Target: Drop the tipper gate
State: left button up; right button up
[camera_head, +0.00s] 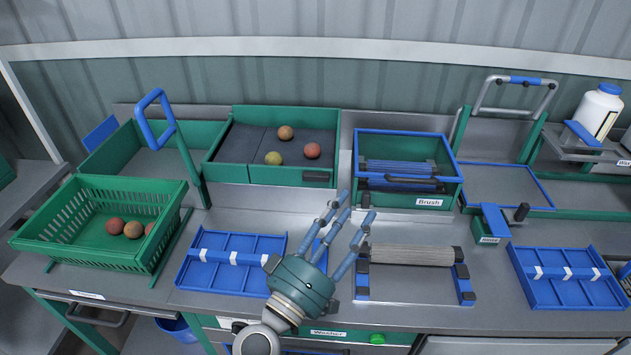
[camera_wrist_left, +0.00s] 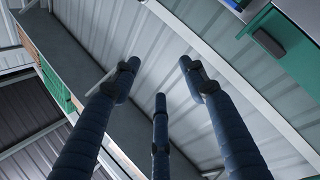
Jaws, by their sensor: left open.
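A green tray (camera_head: 240,172) with a dark floor stands at the back, left of centre, with several tomatoes in it. Its green front wall has a dark handle (camera_head: 316,176) at the right end; this looks like the tipper gate, and it stands upright. My left gripper (camera_head: 350,207) is open and empty, in front of and to the right of that handle, apart from it. In the left wrist view the three spread fingers (camera_wrist_left: 155,85) hold nothing. A green panel with a dark knob (camera_wrist_left: 268,42) shows there at top right. My right gripper is not in view.
A green basket (camera_head: 110,258) with several tomatoes is at left, near a blue loop handle (camera_head: 158,120). A green Brush bin (camera_head: 440,202) stands right of the tray. Blue racks (camera_head: 225,262) and a roller (camera_head: 412,255) lie in front. Bare bench shows between them.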

pick_arm(q)
jog(key=w+a+f+n+t+y, duration=0.2)
jog(key=w+a+n+y, duration=0.35)
jog(key=n+y, duration=0.2)
jog(key=n+g+y, duration=0.2)
jog(key=n+y, duration=0.1)
jog(key=n, duration=0.1)
send_near(316, 178)
jog(key=w, duration=0.7)
jog(key=shift+w+a+r, duration=0.1)
jog(key=shift+w, duration=0.75)
jog(key=shift+c, duration=0.5)
